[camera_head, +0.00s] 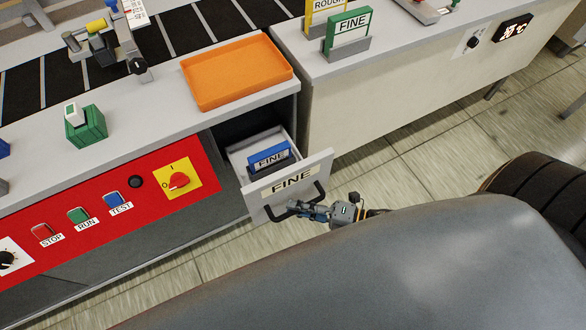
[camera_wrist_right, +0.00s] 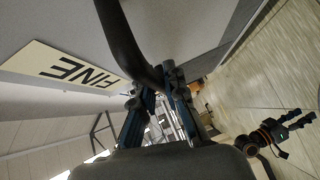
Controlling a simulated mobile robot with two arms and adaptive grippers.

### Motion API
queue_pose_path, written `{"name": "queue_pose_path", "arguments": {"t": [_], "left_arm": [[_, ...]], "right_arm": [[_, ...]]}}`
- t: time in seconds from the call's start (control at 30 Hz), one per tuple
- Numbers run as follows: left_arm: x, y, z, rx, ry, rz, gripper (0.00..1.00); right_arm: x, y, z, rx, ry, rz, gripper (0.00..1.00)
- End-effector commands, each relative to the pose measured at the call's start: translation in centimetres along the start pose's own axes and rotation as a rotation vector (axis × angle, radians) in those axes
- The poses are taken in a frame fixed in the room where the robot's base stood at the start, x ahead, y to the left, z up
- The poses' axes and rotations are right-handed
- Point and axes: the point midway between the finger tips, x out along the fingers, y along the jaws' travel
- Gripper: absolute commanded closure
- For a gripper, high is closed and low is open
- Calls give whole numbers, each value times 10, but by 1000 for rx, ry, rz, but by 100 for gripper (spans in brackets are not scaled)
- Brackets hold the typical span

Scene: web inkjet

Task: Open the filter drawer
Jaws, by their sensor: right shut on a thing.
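The filter drawer (camera_head: 256,201), labelled FINE, is pulled out of the cabinet. A blue filter cassette (camera_head: 269,156) marked FINE stands inside it. Its black bar handle (camera_head: 309,202) is on the drawer front. In the right wrist view, the fingers (camera_wrist_right: 152,88) close around the black handle (camera_wrist_right: 125,45), and the FINE label (camera_wrist_right: 65,67) is to the left. What looks like my left gripper (camera_wrist_right: 287,127) shows at the right of the wrist view, too small to judge its jaws.
An orange tray (camera_head: 237,105) lies on the cabinet top above the drawer. A red control panel (camera_head: 110,208) with switches is to the left. A green FINE cassette (camera_head: 347,36) stands on the neighbouring cabinet. Tiled floor (camera_head: 410,160) is open to the right of the drawer.

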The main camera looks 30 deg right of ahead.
Motion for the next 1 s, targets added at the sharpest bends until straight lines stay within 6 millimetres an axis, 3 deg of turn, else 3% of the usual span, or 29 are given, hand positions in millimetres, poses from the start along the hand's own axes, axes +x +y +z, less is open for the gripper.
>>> {"name": "queue_pose_path", "arguments": {"t": [0.57,0.6,0.7,1.0], "left_arm": [[-1,0,0,-1,0,0,60],[-1,0,0,-1,1,0,60],[-1,0,0,-1,1,0,60],[-1,-1,0,-3,0,-1,60]], "right_arm": [[-6,-2,-6,0,1,0,100],[-6,-2,-6,0,1,0,82],[-6,-2,-6,0,1,0,64],[-7,-2,-6,0,0,0,64]]}}
